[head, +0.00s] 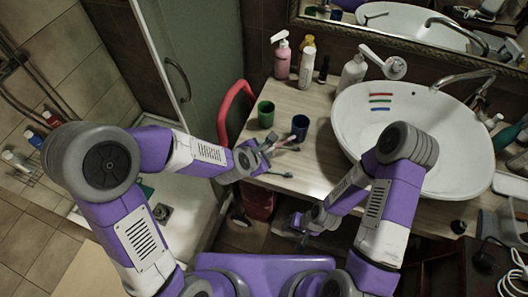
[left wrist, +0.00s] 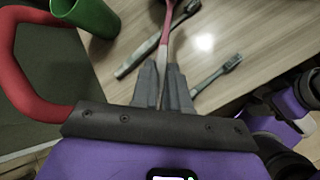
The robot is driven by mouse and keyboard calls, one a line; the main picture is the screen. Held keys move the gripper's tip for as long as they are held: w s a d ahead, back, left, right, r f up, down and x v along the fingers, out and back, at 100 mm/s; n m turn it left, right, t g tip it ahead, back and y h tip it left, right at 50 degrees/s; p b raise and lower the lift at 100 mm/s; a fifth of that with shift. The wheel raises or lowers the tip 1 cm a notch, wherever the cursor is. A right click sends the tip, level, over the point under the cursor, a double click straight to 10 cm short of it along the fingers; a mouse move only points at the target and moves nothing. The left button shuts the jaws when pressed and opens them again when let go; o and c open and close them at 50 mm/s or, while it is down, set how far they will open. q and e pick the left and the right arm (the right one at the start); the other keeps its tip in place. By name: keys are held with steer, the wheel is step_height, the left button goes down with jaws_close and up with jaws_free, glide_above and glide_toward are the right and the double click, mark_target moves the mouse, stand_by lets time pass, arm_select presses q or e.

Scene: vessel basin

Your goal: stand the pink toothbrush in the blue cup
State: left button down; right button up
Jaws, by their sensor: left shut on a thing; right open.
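The blue cup (head: 300,126) stands upright on the wooden counter, left of the sink; I do not see it in the left wrist view. My left gripper (head: 265,152) is shut on the pink toothbrush (left wrist: 166,36), which sticks out past the fingertips (left wrist: 164,80) over the counter. In the head view its far end is close to the blue cup, but I cannot tell whether they touch. My right gripper (head: 303,229) is open and empty, low in front of the counter.
A green cup (head: 266,114) stands left of the blue cup and also shows in the left wrist view (left wrist: 88,14). Two other toothbrushes, one pale (left wrist: 138,58) and one grey-blue (left wrist: 219,72), lie on the counter. A red chair (head: 236,93), bottles (head: 282,60) and the sink (head: 400,150) are near.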

arm_select(q)
steer(key=shift+f, duration=0.3)
steer(key=c, duration=1.1)
jaws_free()
